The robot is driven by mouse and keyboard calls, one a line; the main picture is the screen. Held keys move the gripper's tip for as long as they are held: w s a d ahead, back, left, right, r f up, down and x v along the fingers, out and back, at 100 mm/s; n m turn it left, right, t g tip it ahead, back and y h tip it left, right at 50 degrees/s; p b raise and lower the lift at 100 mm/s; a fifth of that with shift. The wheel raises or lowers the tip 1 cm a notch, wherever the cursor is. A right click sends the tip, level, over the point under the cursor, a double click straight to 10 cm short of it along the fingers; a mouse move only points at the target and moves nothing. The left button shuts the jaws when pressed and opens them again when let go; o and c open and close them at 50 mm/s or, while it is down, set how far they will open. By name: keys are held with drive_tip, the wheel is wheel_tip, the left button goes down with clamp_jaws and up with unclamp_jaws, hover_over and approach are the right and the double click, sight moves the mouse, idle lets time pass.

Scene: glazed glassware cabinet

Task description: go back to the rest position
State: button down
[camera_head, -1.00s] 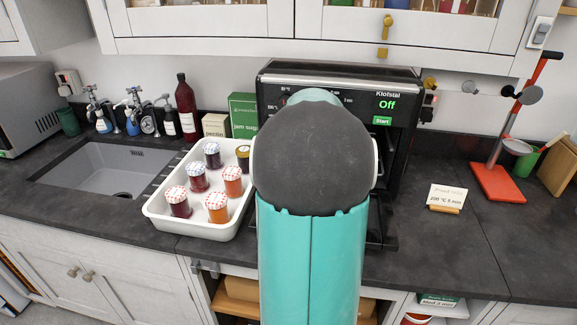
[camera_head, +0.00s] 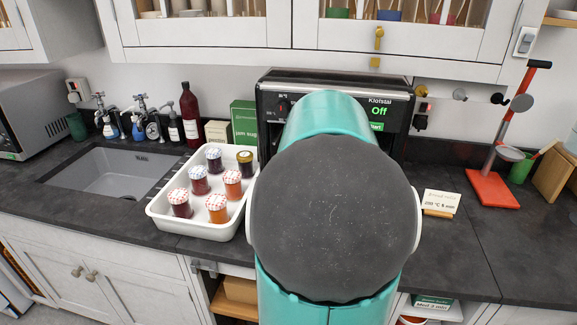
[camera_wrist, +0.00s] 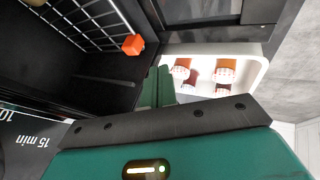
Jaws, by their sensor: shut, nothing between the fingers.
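My arm rises in the middle of the head view and hides my gripper there. In the wrist view the green fingers of my gripper (camera_wrist: 158,82) are together with nothing between them. Beyond them is the white tray (camera_wrist: 258,52) with several lidded jars. In the head view this white tray (camera_head: 168,222) stands on the counter left of my arm, its jars upright. The black oven (camera_head: 270,97) stands behind my arm and its display reads Off. My arm hides much of its front.
A wire rack (camera_wrist: 82,18) with an orange block (camera_wrist: 133,44) at its edge is close to my gripper. A sink (camera_head: 110,172) is at the left. A small card (camera_head: 441,203) and a red stand (camera_head: 490,188) are at the right. Wall cabinets (camera_head: 200,30) hang above.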

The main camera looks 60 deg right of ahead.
drive_tip(key=shift+s+a+r, duration=0.1)
drive_tip(key=shift+s+r, duration=0.1)
drive_tip(key=shift+r, duration=0.05)
drive_tip(key=w+a+r+y, duration=0.1)
drive_tip(key=w+a, duration=0.1)
drive_tip(key=a, duration=0.9)
drive_tip(key=w+a+y, duration=0.1)
drive_tip(key=w+a, duration=0.2)
drive_tip(key=a, duration=0.8)
drive_tip(key=s+a+f+m, duration=0.1)
drive_tip(key=s+a, duration=0.2)
drive_tip(key=a, duration=0.4)
drive_tip(key=s+a+f+m+y, duration=0.1)
drive_tip(key=s+a, duration=0.2)
drive_tip(key=a, duration=0.4)
drive_tip(key=s+a+f+m+g, duration=0.1)
drive_tip(key=s+a+f, duration=0.1)
drive_tip(key=s+a, duration=0.2)
drive_tip(key=a, duration=0.3)
drive_tip(key=shift+a, duration=0.3)
drive_tip(key=shift+s+d+m, duration=0.1)
drive_tip(key=shift+d+m, duration=0.05)
drive_tip(key=shift+m, duration=0.15)
